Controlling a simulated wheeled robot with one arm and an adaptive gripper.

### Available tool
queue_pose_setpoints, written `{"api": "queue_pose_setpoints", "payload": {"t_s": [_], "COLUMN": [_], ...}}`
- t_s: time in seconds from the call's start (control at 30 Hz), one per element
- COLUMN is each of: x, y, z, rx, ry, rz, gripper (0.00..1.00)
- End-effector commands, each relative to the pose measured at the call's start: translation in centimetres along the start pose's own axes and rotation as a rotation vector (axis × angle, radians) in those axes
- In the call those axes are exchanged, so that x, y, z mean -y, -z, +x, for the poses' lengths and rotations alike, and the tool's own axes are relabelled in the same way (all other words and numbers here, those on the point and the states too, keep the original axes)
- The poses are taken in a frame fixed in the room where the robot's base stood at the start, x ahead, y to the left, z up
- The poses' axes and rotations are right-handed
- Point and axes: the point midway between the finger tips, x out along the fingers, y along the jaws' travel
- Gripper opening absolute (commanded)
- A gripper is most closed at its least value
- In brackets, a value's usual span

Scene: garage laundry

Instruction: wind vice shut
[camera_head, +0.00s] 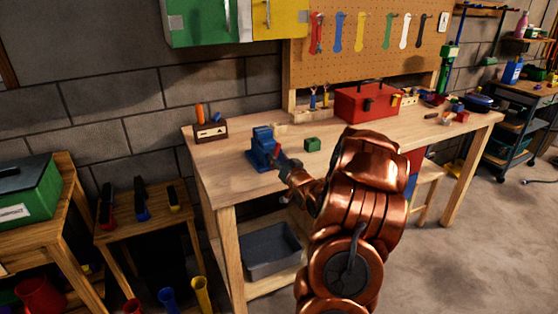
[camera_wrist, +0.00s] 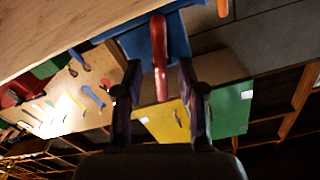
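The blue vice (camera_head: 262,150) stands on the wooden workbench (camera_head: 225,173) near its left front. It also shows at the top of the wrist view (camera_wrist: 137,43). A red bar, apparently the vice's handle (camera_wrist: 159,55), runs between my gripper's fingers in the wrist view. My gripper (camera_wrist: 158,72) is open, with a finger on each side of the bar and gaps visible on both sides. In the head view my gripper (camera_head: 283,164) is at the vice's front, and my arm partly hides it. Whether the vice's jaws are apart cannot be told.
A green block (camera_head: 312,144) sits right of the vice. A small wooden tool holder (camera_head: 210,132) stands behind left. A red toolbox (camera_head: 366,102) is at the back. A grey bin (camera_head: 270,251) sits under the bench.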

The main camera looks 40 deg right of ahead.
Motion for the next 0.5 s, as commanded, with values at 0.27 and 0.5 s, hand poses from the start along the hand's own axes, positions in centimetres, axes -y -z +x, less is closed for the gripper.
{"api": "queue_pose_setpoints", "payload": {"t_s": [0.27,0.5], "x": [-0.1,-0.1], "y": [0.1,-0.1], "z": [-1.8,-5.2], "rx": [-0.002,0.002], "ry": [-0.001,-0.003], "rz": [0.000,0.002], "gripper": [0.40,0.40]}}
